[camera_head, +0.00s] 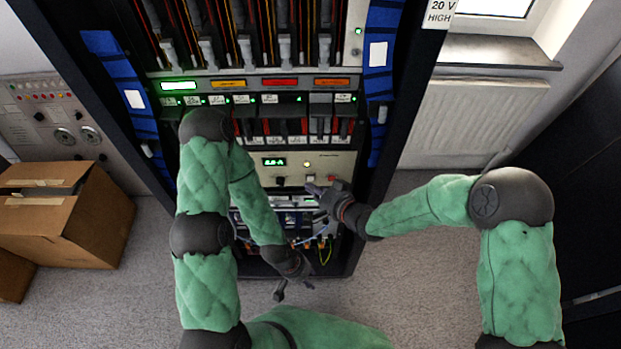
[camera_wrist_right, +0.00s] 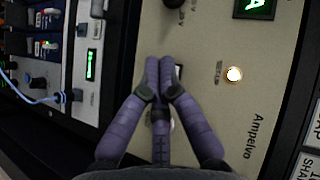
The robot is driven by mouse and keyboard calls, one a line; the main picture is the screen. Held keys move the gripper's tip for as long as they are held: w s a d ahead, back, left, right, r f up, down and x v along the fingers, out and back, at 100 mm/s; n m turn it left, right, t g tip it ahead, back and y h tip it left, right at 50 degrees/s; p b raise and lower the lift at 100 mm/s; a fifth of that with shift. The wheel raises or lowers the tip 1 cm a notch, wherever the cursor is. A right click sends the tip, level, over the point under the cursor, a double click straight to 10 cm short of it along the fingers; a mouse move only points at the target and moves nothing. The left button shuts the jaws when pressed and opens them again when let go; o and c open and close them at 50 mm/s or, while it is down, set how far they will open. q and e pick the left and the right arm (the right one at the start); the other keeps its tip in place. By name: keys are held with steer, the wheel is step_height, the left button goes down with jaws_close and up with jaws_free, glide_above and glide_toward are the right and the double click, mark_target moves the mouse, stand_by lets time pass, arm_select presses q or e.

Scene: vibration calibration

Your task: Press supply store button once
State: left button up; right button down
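The beige supply panel (camera_head: 345,163) sits in the rack, with a green lit display (camera_head: 274,161), a glowing round light (camera_head: 307,163) and a red button (camera_head: 332,180). My right gripper (camera_head: 312,188) is at the panel's lower middle. In the right wrist view its fingers (camera_wrist_right: 160,68) are together and empty, over a small pale-and-dark control (camera_wrist_right: 179,72) that they partly hide. I cannot read which control is the store button, nor tell whether the fingertips touch the panel. My left gripper (camera_head: 292,288) hangs low in front of the rack, fingers spread and empty.
Blue cable and connectors (camera_wrist_right: 45,98) lie beside the panel in the right wrist view. Yellow-green wires (camera_head: 325,250) are low in the rack. A cardboard box (camera_head: 85,230) stands on the floor at left, and a radiator (camera_head: 470,120) is at right.

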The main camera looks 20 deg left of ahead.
steer(key=shift+w, duration=0.1)
steer(key=shift+w+a, duration=0.1)
steer(key=shift+w, duration=0.25)
steer(key=shift+w+a, duration=0.1)
steer(key=shift+w, duration=0.25)
stand_by(0.9)
steer(key=shift+s, duration=0.1)
steer(key=shift+s+d, duration=0.2)
steer(key=shift+s, duration=0.45)
steer(key=shift+s+d+p, duration=0.2)
steer(key=shift+s+d, duration=0.05)
steer(key=shift+s, duration=0.55)
steer(key=shift+s+d+p, duration=0.2)
steer(key=shift+s, duration=0.6)
steer(key=shift+s+d+p, duration=0.2)
steer(key=shift+s+d, duration=0.05)
steer(key=shift+s, duration=0.55)
